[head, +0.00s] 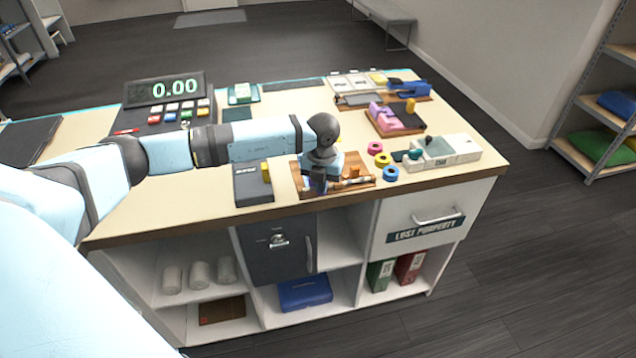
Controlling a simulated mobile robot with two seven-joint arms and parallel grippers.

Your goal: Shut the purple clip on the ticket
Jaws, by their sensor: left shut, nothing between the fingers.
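My left gripper (318,187) points down over a wooden board (361,186) near the counter's front edge. Its fingers are small and dark here, shut and empty. A light wooden rod-like piece (352,182) lies on the board just right of the gripper. I cannot make out a purple clip or a ticket on this board; the gripper and wrist hide part of it. My right gripper is out of view.
A dark box with a yellow lever (252,186) stands left of the board. Coloured rings (383,160) and a white device (444,151) lie to the right. Bare counter shows at front left (160,208).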

